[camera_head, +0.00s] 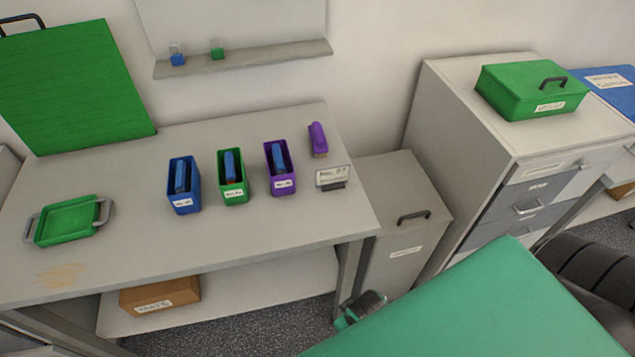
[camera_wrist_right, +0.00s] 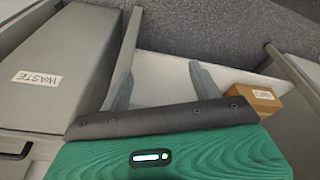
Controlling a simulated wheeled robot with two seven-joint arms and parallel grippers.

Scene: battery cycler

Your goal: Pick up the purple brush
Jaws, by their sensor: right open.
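The purple brush (camera_head: 318,140) stands on the white table near its back right corner, behind a small label stand. Its body is purple with a brownish lower part. Nothing holds it. My right gripper (camera_wrist_right: 160,72) shows in the right wrist view with its two grey fingers spread apart and nothing between them. It is low, in front of the table and away from the brush. The brush is not in the right wrist view. My left gripper is in neither view.
Blue (camera_head: 184,203), green (camera_head: 233,190) and purple (camera_head: 281,184) holders stand left of the brush, each with a blue item inside. A label stand (camera_head: 332,177) is in front of the brush. A green tray (camera_head: 68,221) lies left. A grey waste bin (camera_head: 400,200) stands right of the table.

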